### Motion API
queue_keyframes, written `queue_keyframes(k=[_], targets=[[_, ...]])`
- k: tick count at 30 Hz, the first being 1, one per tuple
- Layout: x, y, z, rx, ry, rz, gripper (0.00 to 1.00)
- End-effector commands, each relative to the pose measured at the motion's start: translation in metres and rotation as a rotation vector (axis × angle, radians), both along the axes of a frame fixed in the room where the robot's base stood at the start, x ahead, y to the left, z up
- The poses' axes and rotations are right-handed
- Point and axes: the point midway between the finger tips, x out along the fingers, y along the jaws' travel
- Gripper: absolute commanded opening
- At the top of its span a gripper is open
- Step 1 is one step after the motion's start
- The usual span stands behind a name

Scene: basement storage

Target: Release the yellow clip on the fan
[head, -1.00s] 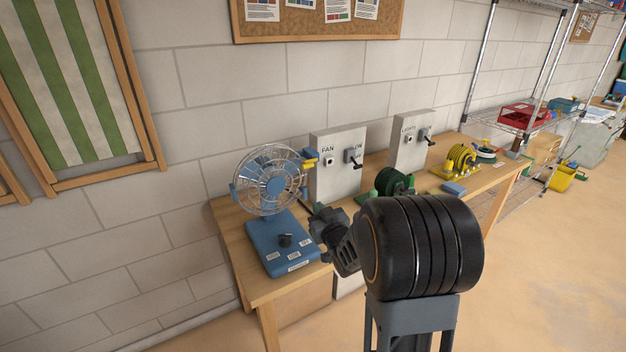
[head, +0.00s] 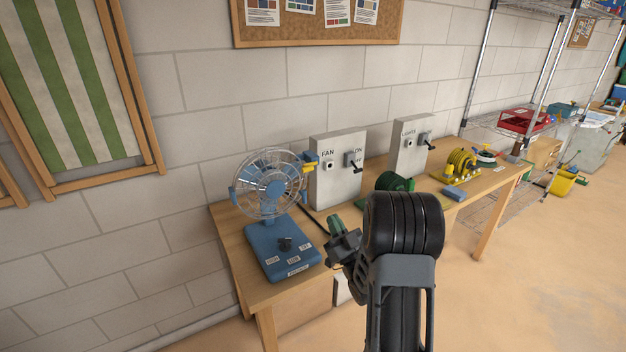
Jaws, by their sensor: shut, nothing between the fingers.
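The blue desk fan (head: 268,188) stands on the left end of the wooden bench, with a round wire cage and a blue base. The yellow clip (head: 308,168) is small and sits at the right rim of the cage, beside a blue part. It appears to point downward, but its exact state is too small to tell. My gripper (head: 335,224) is to the right of the fan base, below and to the right of the clip and apart from it. It is shut and empty. My arm hides part of the bench behind it.
A grey FAN switch box (head: 338,172) stands right behind the clip. A LIGHTS box (head: 411,146), a green reel (head: 389,184) and a yellow reel (head: 461,163) stand farther right on the bench (head: 250,290). Open floor lies at the right.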

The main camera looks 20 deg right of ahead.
Motion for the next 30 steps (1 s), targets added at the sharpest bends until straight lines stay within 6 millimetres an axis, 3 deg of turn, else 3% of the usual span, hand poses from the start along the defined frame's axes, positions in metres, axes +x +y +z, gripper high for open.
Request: queue_keyframes(k=[5, 21, 30], targets=[[0.011, 0.002, 0.010, -0.001, -0.002, 0.002, 0.00], [0.090, 0.011, 0.064, 0.000, -0.001, 0.002, 0.00], [0.112, 0.013, 0.076, -0.001, 0.000, 0.001, 0.00]])
